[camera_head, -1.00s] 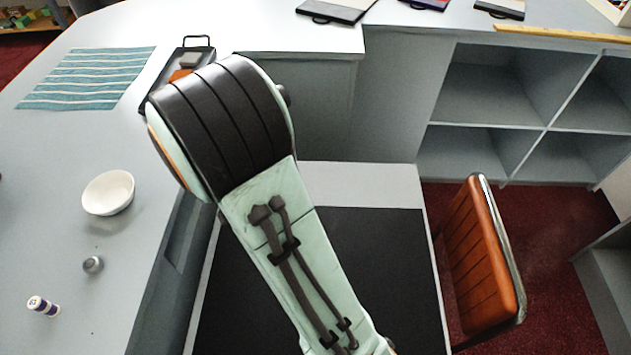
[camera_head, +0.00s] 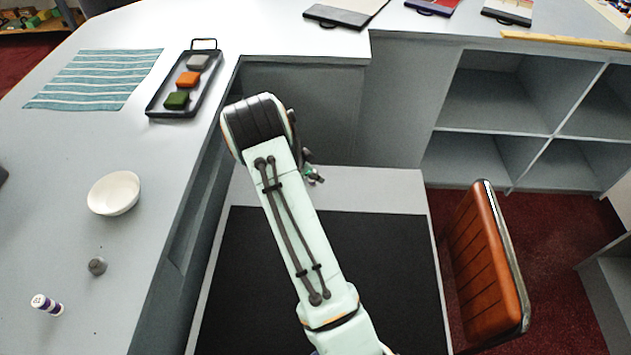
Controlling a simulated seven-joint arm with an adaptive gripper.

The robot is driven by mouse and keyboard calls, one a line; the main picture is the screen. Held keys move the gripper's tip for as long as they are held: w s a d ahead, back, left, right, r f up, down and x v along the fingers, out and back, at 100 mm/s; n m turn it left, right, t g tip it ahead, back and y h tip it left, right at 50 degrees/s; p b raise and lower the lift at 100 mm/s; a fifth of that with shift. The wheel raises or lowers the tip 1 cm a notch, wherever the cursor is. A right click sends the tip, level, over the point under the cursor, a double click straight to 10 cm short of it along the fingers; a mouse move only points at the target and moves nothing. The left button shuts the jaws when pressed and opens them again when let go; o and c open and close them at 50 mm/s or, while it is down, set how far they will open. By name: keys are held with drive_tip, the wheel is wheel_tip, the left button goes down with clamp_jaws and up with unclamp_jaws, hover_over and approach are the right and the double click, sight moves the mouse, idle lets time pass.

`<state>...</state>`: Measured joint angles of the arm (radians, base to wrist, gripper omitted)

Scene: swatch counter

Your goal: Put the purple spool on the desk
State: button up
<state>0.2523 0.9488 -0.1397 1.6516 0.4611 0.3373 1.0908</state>
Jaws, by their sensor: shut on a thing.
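A small white cylinder with purple bands (camera_head: 47,305) lies on the left counter; it is the only purple spool-like thing I see. My gripper (camera_head: 314,176) shows only in part behind my arm, above the back of the lower desk (camera_head: 385,187). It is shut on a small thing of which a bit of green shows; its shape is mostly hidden. The desk has a large black mat (camera_head: 375,270) on it. The purple-banded cylinder is well away from my gripper, to the left.
On the left counter (camera_head: 150,255) are a white bowl (camera_head: 114,193), a small grey knob-like object (camera_head: 97,266), a striped cloth (camera_head: 95,80) and a black tray (camera_head: 160,104) with grey, orange and green blocks. A brown chair (camera_head: 484,262) stands right of the desk. Cubbies (camera_head: 490,90) stand behind.

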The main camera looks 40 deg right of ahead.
sight(316, 190)
drive_tip(key=shift+w+d+f, duration=0.1)
drive_tip(key=shift+w+f, duration=0.05)
drive_tip(key=shift+f, duration=1.65)
drive_tip(key=shift+f, duration=0.1)
drive_tip(key=o, duration=0.8)
drive_tip(key=shift+c, duration=0.2)
drive_tip(key=s+a+r+n+y, duration=0.3)
drive_tip(key=a+r+n, duration=0.1)
drive_tip(key=a+r, duration=1.15)
drive_tip(key=s+a+r+n+y, duration=0.1)
drive_tip(key=s+a+r+n, duration=0.2)
drive_tip(key=s, duration=0.4)
drive_tip(key=s+a+r+n+y, duration=0.2)
drive_tip(key=s+a+r+n, duration=0.1)
drive_tip(key=s+a+n, duration=0.3)
drive_tip(key=s+a+r+n+y, duration=0.1)
drive_tip(key=s+a+r+n, duration=0.2)
drive_tip(key=s+n, duration=0.3)
drive_tip(key=s+a, duration=0.1)
drive_tip(key=s, duration=0.2)
drive_tip(key=shift+s+a+n, duration=0.25)
drive_tip(key=shift+a+n, duration=0.05)
drive_tip(key=shift+n, duration=0.1)
